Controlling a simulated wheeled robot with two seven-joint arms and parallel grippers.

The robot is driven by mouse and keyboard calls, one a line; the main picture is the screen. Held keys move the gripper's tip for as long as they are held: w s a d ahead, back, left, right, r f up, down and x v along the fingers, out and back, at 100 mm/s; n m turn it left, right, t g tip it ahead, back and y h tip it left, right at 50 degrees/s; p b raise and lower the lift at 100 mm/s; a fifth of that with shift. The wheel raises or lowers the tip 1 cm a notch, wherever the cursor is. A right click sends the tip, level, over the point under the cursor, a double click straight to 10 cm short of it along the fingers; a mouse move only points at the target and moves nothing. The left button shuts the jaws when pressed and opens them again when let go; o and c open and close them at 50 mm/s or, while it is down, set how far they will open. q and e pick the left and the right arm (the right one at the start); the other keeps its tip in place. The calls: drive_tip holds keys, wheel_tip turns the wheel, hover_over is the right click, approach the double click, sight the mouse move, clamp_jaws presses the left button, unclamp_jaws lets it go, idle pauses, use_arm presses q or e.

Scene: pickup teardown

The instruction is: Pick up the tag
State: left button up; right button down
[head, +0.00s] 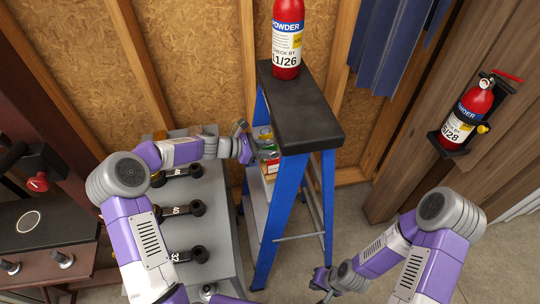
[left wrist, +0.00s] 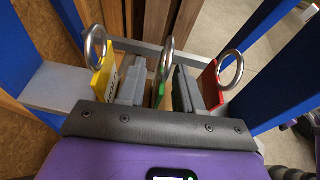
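Three tags with metal rings stand in a row at the stepladder: a yellow tag (left wrist: 104,72), a green tag (left wrist: 164,78) and a red tag (left wrist: 210,85). In the head view, small coloured pieces (head: 268,152) show beside the ladder's blue leg, partly hidden by it. My left gripper (left wrist: 158,90) is open, its grey fingers on either side of the green tag, with the yellow and red tags outside them. It also shows in the head view (head: 248,142). My right gripper (head: 322,281) is low at the bottom, away from the tags; its fingers are too small to read.
A blue stepladder (head: 284,210) with a black top (head: 305,112) carries a fire extinguisher (head: 287,45). Another extinguisher (head: 466,115) hangs on the right wall. A grey dumbbell rack (head: 216,225) stands left of the ladder, under my left arm. Floor is free right of the ladder.

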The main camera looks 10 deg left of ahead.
use_arm(q)
drive_tip(key=shift+w+d+f, duration=0.15)
drive_tip(key=shift+d, duration=0.15)
clamp_jaws()
drive_tip(key=shift+r, duration=0.45)
wheel_tip(320, 180, up, 7)
drive_tip(key=shift+f+p, duration=0.1)
drive_tip(key=shift+p, duration=0.95)
drive_tip(key=s+a, duration=0.4)
drive_tip(key=a, duration=0.4)
drive_tip(key=s+a+p, duration=0.1)
drive_tip(key=s+a, duration=0.3)
drive_tip(key=a, duration=0.4)
drive_tip(key=shift+s+f, duration=0.2)
drive_tip(key=shift+f, duration=0.1)
